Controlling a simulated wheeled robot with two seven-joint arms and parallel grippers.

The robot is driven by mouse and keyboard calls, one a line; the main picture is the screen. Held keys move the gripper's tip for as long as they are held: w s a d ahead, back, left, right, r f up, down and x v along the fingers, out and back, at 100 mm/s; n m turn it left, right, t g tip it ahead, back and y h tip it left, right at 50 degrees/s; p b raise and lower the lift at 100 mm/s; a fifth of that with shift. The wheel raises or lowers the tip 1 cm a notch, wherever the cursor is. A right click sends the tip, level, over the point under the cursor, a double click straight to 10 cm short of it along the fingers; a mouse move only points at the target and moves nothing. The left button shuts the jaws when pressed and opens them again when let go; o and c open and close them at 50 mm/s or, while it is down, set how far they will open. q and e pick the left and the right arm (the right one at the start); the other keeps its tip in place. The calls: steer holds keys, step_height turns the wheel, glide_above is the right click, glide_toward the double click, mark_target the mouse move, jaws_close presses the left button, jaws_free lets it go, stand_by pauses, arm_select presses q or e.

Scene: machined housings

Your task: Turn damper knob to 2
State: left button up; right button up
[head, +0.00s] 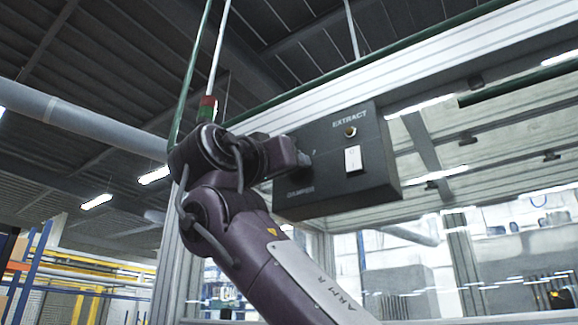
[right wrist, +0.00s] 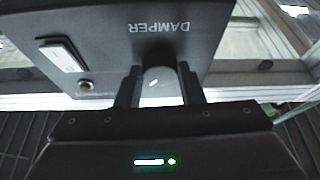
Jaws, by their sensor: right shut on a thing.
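The knob is mostly hidden there by the gripper. The numbers around the knob are not readable. My left gripper is not in view.
The box also carries the EXTRACT label, a white rocker switch (head: 353,159) and a small round brass-coloured lamp or button (head: 351,132), right of the gripper. A green pipe (head: 330,78) runs above. A red and green stack light (head: 207,109) stands behind my arm.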

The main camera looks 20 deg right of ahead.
steer(key=shift+r+m+h, duration=0.2)
steer(key=shift+m+h, duration=0.1)
steer(key=shift+m, duration=0.5)
steer(key=o, duration=1)
steer(key=shift+w+f, duration=0.1)
steer(key=shift+f, duration=0.05)
steer(key=b+v, duration=0.3)
steer(key=v, duration=0.4)
steer(key=shift+a+b, duration=0.3)
steer(key=shift+b, duration=0.05)
